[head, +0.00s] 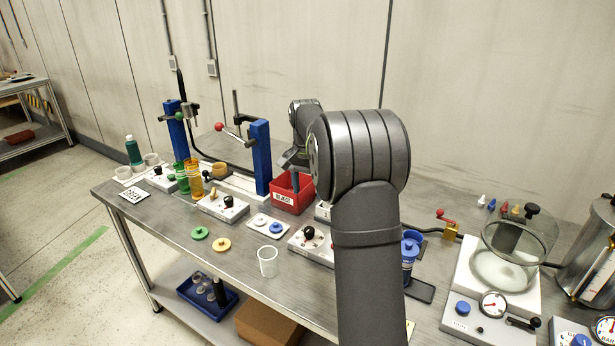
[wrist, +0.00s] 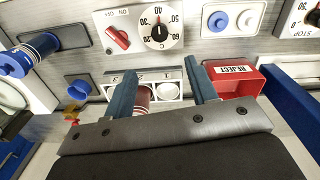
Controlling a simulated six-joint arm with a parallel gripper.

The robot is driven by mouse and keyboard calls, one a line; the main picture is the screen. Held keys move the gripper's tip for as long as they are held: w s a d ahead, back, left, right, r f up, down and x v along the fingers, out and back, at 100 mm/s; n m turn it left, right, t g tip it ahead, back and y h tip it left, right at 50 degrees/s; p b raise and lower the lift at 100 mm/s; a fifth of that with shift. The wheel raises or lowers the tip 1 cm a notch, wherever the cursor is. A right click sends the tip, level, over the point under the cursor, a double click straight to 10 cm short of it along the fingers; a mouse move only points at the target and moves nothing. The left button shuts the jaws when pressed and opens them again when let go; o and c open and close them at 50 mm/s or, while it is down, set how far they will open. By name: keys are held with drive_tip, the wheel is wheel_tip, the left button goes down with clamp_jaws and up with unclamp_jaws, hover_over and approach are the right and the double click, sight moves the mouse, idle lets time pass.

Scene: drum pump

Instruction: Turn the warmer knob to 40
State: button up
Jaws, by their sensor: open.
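The warmer knob (wrist: 159,34) is black, on a white round dial with numbers including 40, 50 and 60. It sits on a pale panel beside a red switch (wrist: 118,38), at the top of the wrist view. Its exact setting is too small to read surely. In the head view the black knob (head: 309,232) stands on the panel left of my arm. My gripper (wrist: 162,68) is open, with its two blue fingers apart and nothing gripped. The fingers are over a small block beside the warmer panel, apart from the knob.
A red REJECT bin (wrist: 236,80) is close beside one finger. A clear cup (head: 268,261) stands near the table front.

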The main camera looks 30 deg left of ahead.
sight(309, 229)
wheel_tip(309, 229, up, 4)
drive_tip(key=shift+f, duration=0.2)
drive_tip(key=shift+f, duration=0.1)
idle(0.4)
drive_tip(key=f, duration=1.7)
drive_tip(key=shift+d+f, duration=0.15)
drive_tip(key=shift+d, duration=0.05)
